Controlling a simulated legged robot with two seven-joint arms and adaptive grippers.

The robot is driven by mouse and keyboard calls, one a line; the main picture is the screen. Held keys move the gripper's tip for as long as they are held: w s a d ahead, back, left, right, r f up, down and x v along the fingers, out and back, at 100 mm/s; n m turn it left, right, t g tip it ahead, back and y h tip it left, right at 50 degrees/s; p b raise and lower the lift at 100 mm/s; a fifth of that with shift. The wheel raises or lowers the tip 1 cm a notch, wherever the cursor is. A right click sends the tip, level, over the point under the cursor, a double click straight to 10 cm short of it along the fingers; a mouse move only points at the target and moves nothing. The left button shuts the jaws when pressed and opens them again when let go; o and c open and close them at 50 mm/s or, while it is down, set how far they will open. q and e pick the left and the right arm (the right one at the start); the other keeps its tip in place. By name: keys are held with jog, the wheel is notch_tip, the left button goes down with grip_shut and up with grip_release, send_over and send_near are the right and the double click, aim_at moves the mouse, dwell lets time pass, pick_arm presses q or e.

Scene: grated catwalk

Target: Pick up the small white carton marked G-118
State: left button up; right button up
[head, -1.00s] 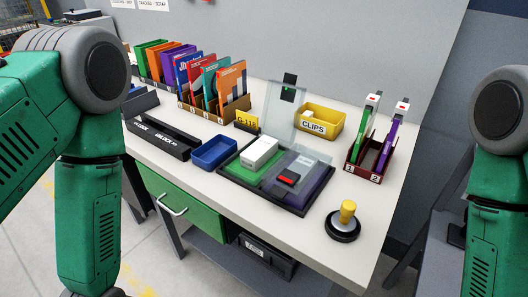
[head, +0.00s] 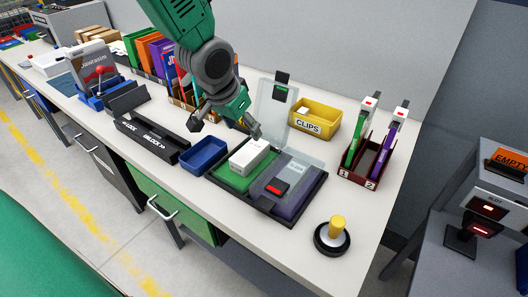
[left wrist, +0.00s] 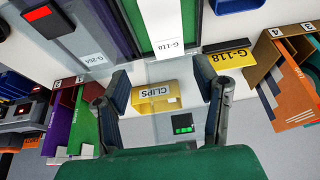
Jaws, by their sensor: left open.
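The small white carton (head: 250,155) lies on the green half of a dark two-part tray (head: 295,208), beside a grey-purple half with a red-and-black piece. In the left wrist view the white carton (left wrist: 165,18) is at the top, its G-118 label readable. My left gripper (head: 226,126) is open and empty, above the bench just behind and left of the carton, apart from it. Its two spread fingers (left wrist: 166,92) also show in the left wrist view, with the carton beyond them. My right gripper is out of view.
A clear raised lid (head: 272,108) stands behind the tray. A yellow CLIPS bin (head: 315,121) is behind right, a blue bin (head: 204,154) left. A maroon holder (head: 368,160) and yellow-knobbed stamp (head: 333,232) stand right. Bench space in front of the tray is clear.

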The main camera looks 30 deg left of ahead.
aim_at(247, 151)
pick_arm(q)
jog(key=x, duration=0.2)
jog(key=a+x, duration=0.1)
jog(key=x, duration=0.4)
jog(key=shift+s+a+b, duration=0.1)
jog(key=shift+a+b, duration=0.2)
jog(key=shift+a+f, duration=0.3)
jog(key=shift+f, duration=0.25)
jog(key=f, duration=0.1)
jog(key=d+f, duration=0.1)
jog(key=w+d+f, duration=0.1)
jog(key=f, duration=0.1)
jog(key=shift+w+f, duration=0.1)
jog(key=shift+w, duration=0.05)
jog(key=shift+a, duration=0.2)
jog(key=shift+a+f, duration=0.1)
jog(key=shift+a, duration=0.35)
jog(key=c, duration=1)
